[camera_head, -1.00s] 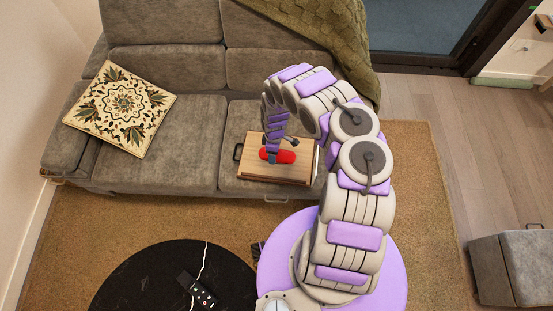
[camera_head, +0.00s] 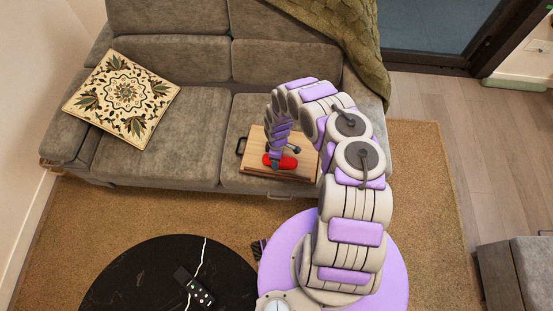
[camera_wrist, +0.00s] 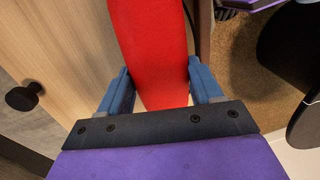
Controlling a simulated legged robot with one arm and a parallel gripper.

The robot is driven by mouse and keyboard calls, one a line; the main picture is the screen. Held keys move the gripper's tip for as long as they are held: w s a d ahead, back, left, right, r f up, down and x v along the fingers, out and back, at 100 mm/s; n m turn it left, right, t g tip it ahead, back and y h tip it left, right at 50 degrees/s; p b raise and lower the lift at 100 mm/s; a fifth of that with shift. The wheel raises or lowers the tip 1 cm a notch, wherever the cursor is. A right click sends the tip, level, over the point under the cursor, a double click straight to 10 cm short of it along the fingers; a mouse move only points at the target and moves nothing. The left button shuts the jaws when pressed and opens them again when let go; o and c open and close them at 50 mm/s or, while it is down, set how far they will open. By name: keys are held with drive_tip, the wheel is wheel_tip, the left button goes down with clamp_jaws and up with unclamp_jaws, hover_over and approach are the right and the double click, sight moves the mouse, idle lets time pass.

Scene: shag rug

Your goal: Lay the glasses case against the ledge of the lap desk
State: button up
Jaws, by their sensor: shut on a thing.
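The red glasses case (camera_head: 288,163) is at the front part of the wooden lap desk (camera_head: 256,152), which sits on the right seat of the sofa. My gripper (camera_head: 276,163) is over the lap desk and shut on the case. In the wrist view the red case (camera_wrist: 152,45) runs between the two blue fingers of my gripper (camera_wrist: 163,88). The lap desk's wood top (camera_wrist: 65,45) lies to the left of the case there, and a strip of its edge shows to the right. I cannot tell whether the case touches the ledge.
A patterned cushion (camera_head: 121,98) lies on the sofa (camera_head: 185,120) at left. A round black table (camera_head: 150,280) with a remote (camera_head: 194,287) stands in front. A green throw (camera_head: 340,40) hangs over the sofa back.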

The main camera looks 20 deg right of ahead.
drive_tip(key=shift+f, duration=0.2)
drive_tip(key=o, duration=1.2)
drive_tip(key=shift+r, duration=0.15)
